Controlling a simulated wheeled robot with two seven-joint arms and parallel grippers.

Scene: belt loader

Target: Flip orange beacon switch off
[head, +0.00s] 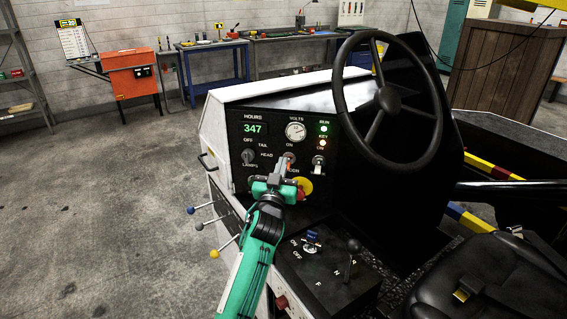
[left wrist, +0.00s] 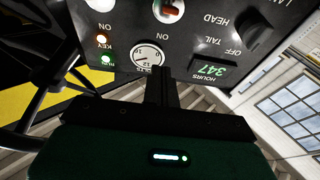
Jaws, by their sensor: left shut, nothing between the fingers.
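The orange beacon switch (head: 289,159) is on the black dash panel (head: 258,150), below an ON label and left of the key switch. Its lower part and part of its label are hidden by my left gripper (head: 286,174). The switch also shows at the top edge of the left wrist view (left wrist: 170,10), partly cut off, with an orange-red lever on a pale round base. The left gripper's fingers (left wrist: 161,80) are shut and empty, close in front of the panel near the switch. I cannot tell whether they touch it. My right gripper is not in view.
The lamps knob (head: 249,156) is left of the switch, and the key switch (head: 318,162) is right. A red button on a yellow disc (head: 305,186) lies just below right. The volts gauge (head: 295,131) is above. The steering wheel (head: 386,100) stands at the right.

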